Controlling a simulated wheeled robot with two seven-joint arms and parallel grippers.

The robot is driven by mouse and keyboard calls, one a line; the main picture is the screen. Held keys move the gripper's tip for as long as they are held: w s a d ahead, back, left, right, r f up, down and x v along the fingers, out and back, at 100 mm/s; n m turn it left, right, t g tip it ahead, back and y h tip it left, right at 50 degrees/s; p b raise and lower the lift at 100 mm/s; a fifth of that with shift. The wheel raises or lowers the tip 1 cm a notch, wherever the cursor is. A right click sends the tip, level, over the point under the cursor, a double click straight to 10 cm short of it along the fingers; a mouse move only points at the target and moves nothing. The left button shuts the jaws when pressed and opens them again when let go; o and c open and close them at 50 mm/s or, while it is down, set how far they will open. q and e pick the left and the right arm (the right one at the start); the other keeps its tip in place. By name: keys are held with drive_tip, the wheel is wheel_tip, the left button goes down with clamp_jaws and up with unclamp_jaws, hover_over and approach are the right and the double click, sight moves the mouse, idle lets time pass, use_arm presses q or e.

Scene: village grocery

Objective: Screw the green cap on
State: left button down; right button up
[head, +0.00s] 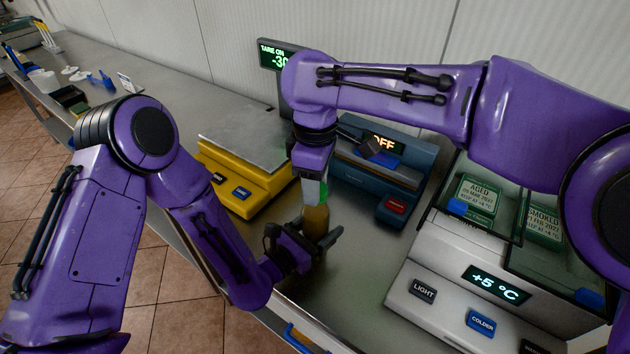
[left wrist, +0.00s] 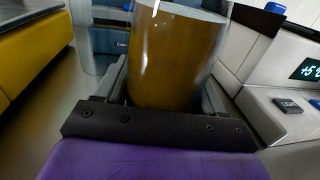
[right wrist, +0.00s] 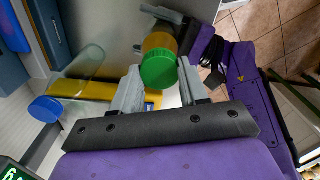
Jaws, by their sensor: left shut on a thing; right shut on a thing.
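A glass jar with amber contents (head: 316,222) stands upright over the counter in the head view. My left gripper (head: 308,248) is shut around its lower part. In the left wrist view the jar (left wrist: 178,55) fills the space between the fingers. The green cap (right wrist: 159,71) is between the fingertips of my right gripper (right wrist: 158,82), which is shut on it. The jar's amber side (right wrist: 160,42) shows just beyond the cap. In the head view the green cap (head: 324,190) is directly above the jar. I cannot tell whether its threads are engaged.
A white cooling unit (head: 440,265) takes up the right side. The front counter edge is close.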

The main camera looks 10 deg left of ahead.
use_arm(q)
drive_tip(key=shift+a, duration=0.1)
use_arm(e)
drive_tip(key=o, duration=1.2)
drive_tip(key=shift+c, duration=0.2)
drive_tip(key=shift+r, duration=2.25)
drive_tip(key=shift+c, duration=0.3)
